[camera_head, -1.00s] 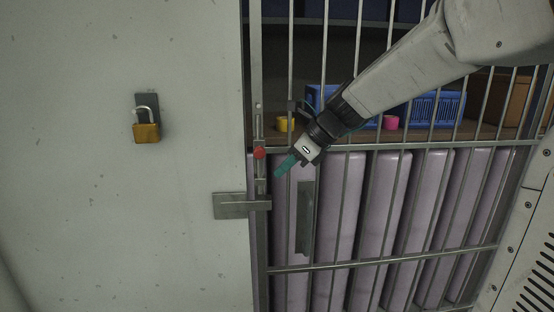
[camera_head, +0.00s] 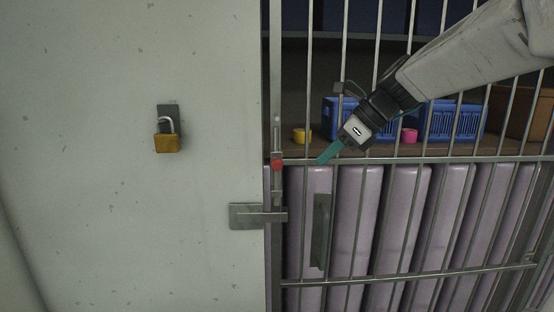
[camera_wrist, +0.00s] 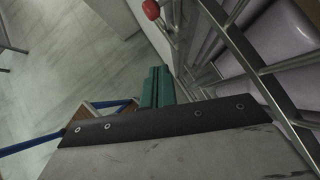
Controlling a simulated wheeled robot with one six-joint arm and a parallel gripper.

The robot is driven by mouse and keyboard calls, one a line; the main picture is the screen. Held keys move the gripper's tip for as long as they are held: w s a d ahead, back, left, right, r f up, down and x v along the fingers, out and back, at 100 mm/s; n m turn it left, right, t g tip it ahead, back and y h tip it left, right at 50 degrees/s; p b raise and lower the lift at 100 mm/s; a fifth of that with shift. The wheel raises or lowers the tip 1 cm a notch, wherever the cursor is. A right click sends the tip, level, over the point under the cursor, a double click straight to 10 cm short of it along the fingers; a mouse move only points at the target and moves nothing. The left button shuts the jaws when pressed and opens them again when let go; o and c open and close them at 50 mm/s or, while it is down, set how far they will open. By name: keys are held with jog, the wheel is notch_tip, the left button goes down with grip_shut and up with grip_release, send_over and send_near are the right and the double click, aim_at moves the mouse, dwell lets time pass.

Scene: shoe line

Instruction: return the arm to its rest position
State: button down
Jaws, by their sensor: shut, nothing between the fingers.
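My gripper (camera_head: 329,153) has green fingers that are shut and empty. It hangs in front of the barred gate (camera_head: 420,160), to the right of the red knob (camera_head: 277,165) of the gate's bolt. A gap shows between the fingertips and the knob in the head view. In the wrist view my gripper (camera_wrist: 158,86) points along the bars, and the red knob (camera_wrist: 151,10) shows beyond it at the top.
An open-looking brass padlock (camera_head: 166,143) hangs on the pale wall at left. Blue baskets (camera_head: 455,118), a yellow cup (camera_head: 301,135) and a pink cup (camera_head: 409,135) stand behind the bars.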

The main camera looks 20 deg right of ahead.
jog(key=s+a+f+n+g+h, duration=0.1)
jog(key=s+f+n, duration=0.3)
jog(key=s+n, duration=0.4)
jog(key=s+a+f+n+g+h, duration=0.1)
jog(key=s+a+f+n+h, duration=0.1)
jog(key=s+n, duration=0.6)
jog(key=s+a+f+n+g+h, duration=0.1)
jog(key=s+f+n+g+h, duration=0.1)
jog(key=s+f+n, duration=0.5)
jog(key=s+n+h, duration=0.1)
jog(key=s+n, duration=0.1)
jog(key=n, duration=0.1)
jog(key=shift+a, duration=0.3)
jog(key=shift+s, duration=0.1)
